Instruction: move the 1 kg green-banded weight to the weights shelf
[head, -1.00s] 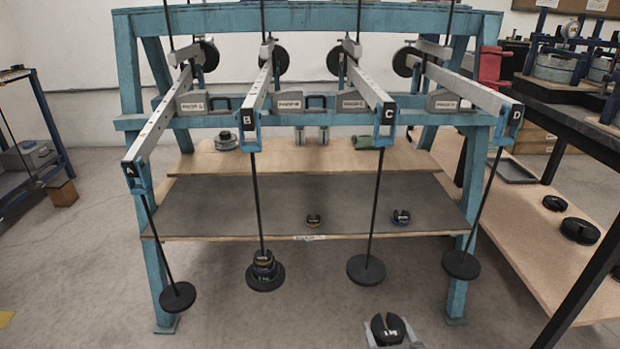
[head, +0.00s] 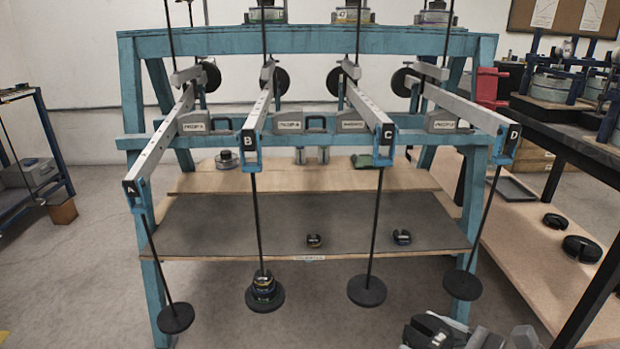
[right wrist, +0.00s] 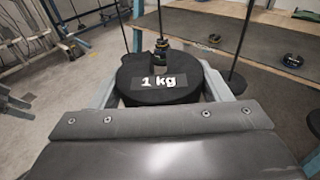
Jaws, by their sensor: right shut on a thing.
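A black slotted weight (right wrist: 160,95) marked "1 kg" sits between the fingers of my right gripper (right wrist: 163,80) in the right wrist view. The gripper is shut on it. I cannot make out a green band. In the head view the weight (head: 428,330) is at the bottom edge, right of centre, held in front of the frame and partly cut off. A grey shelf (head: 220,225) low in the blue frame has a small label on its front edge that I cannot read. Two small dark weights, one (head: 314,240) and another (head: 402,237), stand on it. My left gripper is not in view.
Hanger rods A to D hang before the shelf. B's pan (head: 264,298) carries a stack of weights; A's pan (head: 175,318), C's pan (head: 367,290) and D's pan (head: 462,285) are bare. A wooden shelf (head: 530,265) at right holds black weights. Floor at left front is clear.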

